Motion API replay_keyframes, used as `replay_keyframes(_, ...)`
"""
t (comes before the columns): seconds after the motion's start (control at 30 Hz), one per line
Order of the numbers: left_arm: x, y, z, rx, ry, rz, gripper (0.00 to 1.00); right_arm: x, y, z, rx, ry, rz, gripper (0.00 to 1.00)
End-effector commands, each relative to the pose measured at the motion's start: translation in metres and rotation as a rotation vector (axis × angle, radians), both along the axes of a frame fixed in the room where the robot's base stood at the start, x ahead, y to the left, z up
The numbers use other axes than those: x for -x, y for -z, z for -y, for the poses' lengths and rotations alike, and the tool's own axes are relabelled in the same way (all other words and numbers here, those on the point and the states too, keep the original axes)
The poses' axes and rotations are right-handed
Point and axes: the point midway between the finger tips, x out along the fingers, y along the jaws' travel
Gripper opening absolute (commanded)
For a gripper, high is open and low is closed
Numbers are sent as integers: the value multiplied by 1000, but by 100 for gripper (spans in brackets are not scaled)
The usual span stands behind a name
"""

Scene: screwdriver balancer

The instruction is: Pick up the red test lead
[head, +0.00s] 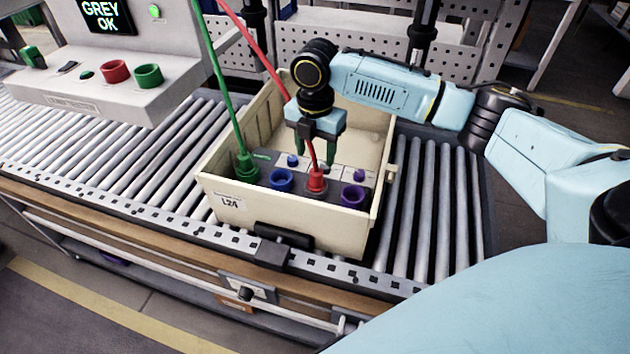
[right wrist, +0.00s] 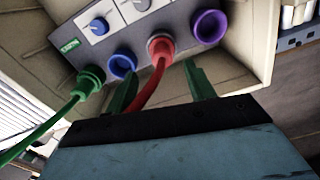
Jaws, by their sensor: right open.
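The red test lead's plug (head: 317,182) sits in a socket of the panel inside the cream crate (head: 228,206). Its red cable runs up and back to the left, passing by my right gripper. My right gripper (head: 316,158) points down above the plug, its green-tipped fingers apart. In the right wrist view the fingers (right wrist: 162,84) stand either side of the red cable, short of the red plug (right wrist: 161,46). I cannot tell whether a finger touches the cable. My left gripper is not in view.
A green lead's plug (head: 245,168) sits at the panel's left, its cable rising steeply. Blue (head: 281,180) and purple (head: 353,196) sockets flank the red plug. A console (head: 90,60) with red and green sockets and a "GREY OK" display stands beyond the roller conveyor (head: 425,210).

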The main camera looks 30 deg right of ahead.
Motion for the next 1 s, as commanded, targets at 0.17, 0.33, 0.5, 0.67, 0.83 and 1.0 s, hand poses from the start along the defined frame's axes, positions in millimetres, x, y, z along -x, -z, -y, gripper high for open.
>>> replay_keyframes(0.17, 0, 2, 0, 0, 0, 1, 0, 0, 18, 0, -1, 1, 0, 54)
replay_keyframes(0.33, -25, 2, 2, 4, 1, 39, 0, 4, 34, 0, 1, 0, -2, 54)
replay_keyframes(0.5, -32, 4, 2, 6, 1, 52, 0, 7, 60, 0, 0, 1, -2, 54)
replay_keyframes(0.67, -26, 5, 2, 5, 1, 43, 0, 6, 71, 0, 0, -1, 1, 54)
replay_keyframes(0.83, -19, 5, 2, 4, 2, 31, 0, 6, 71, 0, 0, -1, 2, 54)
replay_keyframes(1.0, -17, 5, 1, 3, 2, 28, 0, 6, 71, 0, 0, 0, 1, 37)
